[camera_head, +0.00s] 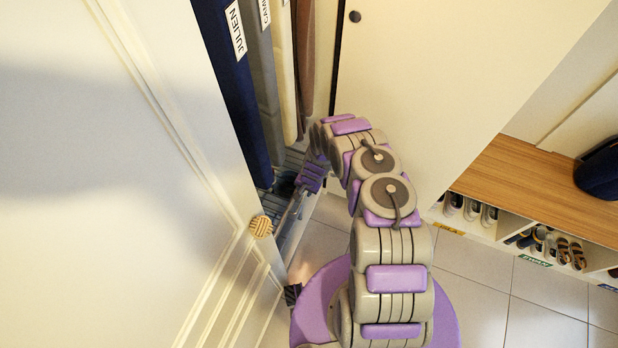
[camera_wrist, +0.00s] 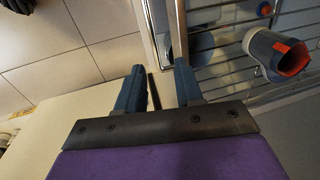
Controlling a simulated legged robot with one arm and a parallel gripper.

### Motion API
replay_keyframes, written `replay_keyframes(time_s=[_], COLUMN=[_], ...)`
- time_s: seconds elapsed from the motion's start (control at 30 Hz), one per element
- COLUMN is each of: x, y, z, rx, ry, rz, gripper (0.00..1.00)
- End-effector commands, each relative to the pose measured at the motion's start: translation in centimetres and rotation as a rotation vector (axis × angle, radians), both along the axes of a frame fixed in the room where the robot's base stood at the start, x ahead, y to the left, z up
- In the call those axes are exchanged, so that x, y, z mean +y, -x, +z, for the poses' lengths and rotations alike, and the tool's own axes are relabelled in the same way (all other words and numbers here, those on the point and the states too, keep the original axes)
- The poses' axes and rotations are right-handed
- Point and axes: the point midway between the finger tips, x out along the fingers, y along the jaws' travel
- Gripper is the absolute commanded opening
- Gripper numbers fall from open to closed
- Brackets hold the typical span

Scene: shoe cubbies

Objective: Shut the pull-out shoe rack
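The pull-out shoe rack (camera_wrist: 223,47) shows in the wrist view as metal wires with a silver front rail, extending beyond my fingers. A grey shoe with an orange-red opening (camera_wrist: 275,54) sits on it. My gripper (camera_wrist: 158,82) has its two dark fingers apart, with nothing clearly held between them. The rail's near end lies close to the right finger; I cannot tell if they touch. In the head view my gripper (camera_head: 299,203) reaches down at the closet opening beside the rack (camera_head: 293,234), which is mostly hidden by the arm and door.
A white panelled door (camera_head: 110,180) with a round woven knob (camera_head: 260,226) stands at left. Coats (camera_head: 232,90) with name labels hang above the rack. A pale panel (camera_head: 440,80) is at right. A wooden-topped shoe bench (camera_head: 530,185) stands beyond open tiled floor.

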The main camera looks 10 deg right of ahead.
Motion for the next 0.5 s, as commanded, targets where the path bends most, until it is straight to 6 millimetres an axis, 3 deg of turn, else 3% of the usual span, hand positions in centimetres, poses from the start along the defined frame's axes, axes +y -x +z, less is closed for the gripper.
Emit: replay_keyframes(time_s=[0.03, 0.5], x=[-0.4, -1.6], y=[0.1, 1.0], z=[1.6, 9.4], rx=[0.000, 0.000], ry=[0.003, 0.005], rz=[-0.002, -0.005], gripper=[0.36, 0.36])
